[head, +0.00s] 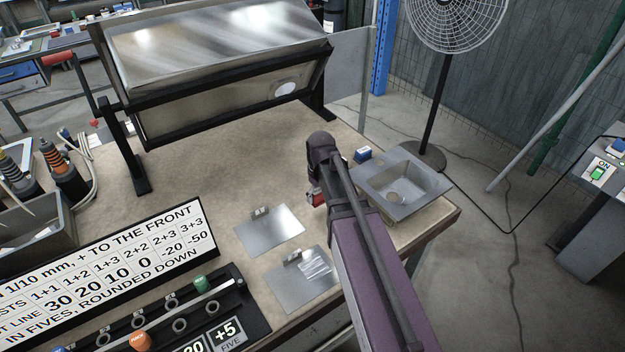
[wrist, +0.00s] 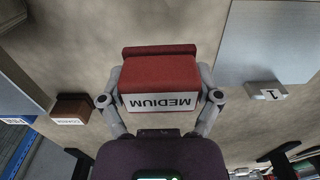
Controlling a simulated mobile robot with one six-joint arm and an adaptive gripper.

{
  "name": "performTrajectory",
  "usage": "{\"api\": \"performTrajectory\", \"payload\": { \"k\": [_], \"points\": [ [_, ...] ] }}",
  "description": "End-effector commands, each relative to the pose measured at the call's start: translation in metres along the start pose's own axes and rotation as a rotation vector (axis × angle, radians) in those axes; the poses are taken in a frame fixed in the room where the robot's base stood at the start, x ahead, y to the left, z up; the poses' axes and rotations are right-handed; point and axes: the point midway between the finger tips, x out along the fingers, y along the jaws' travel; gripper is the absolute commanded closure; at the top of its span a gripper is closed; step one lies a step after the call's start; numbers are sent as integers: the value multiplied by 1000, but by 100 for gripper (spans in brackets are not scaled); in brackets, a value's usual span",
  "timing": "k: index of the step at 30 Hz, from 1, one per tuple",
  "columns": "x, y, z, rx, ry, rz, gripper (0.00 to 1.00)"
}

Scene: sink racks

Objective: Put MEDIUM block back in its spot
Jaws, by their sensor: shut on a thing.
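The MEDIUM block is red with a white label, and the label reads upside down in the wrist view (wrist: 160,80). My gripper (wrist: 160,97) is shut on it, with one finger at each side. In the head view a small part of the red block (head: 316,198) shows beside my arm, left of the sink. It is over bare tabletop, but I cannot tell its height. A brown block (wrist: 72,109) with a small label and a blue block (wrist: 18,121) are at the left of the wrist view. No marked spot for the red block is clear.
The grey sink (head: 395,190) is at the table's right edge, with the blue block (head: 362,154) at its back-left corner. Two metal plates (head: 268,232) (head: 300,292) with number tags lie left of my arm. The nearer carries a clear piece. Tabletop behind the plates is free.

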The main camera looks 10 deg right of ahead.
Motion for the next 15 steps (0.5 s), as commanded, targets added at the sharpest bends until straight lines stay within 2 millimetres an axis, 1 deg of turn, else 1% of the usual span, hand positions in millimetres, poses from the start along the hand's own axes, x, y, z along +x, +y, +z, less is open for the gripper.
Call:
{"api": "performTrajectory", "payload": {
  "k": [1, 3, 12, 15],
  "points": [
    [2, 6, -14, 0, 0, 0, 63],
    [3, 12, -26, 0, 0, 0, 63],
    [8, 34, -78, 1, 0, 0, 63],
    [10, 40, -91, 1, 0, 0, 63]
  ]
}}
